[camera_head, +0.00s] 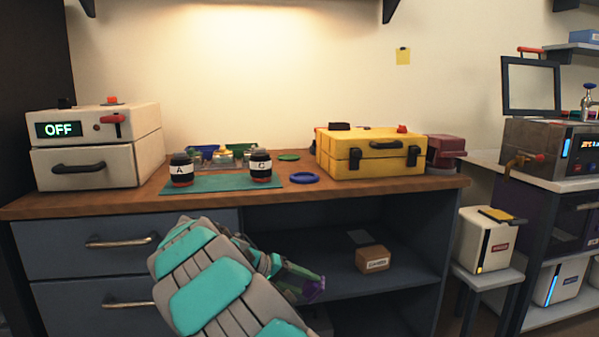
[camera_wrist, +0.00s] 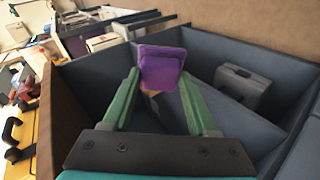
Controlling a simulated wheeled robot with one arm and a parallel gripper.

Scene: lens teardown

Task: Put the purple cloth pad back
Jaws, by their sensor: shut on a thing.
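The purple cloth pad (camera_wrist: 161,68) is pinched between the green fingers of my gripper (camera_wrist: 160,82) in the wrist view. In the head view the purple pad (camera_head: 314,289) shows at the end of my gripper (camera_head: 305,280), in front of the open shelf space under the workbench. The pad is held in the air, apart from the shelf. My arm hides part of the bench front and the shelf's left side.
A cardboard box (camera_head: 372,260) sits on the open shelf (camera_head: 335,285). A teal mat (camera_head: 215,184) with two labelled jars, a blue ring (camera_head: 304,178), a green disc (camera_head: 288,157) and a yellow case (camera_head: 370,152) are on the bench top. A grey case (camera_wrist: 240,88) stands in a compartment.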

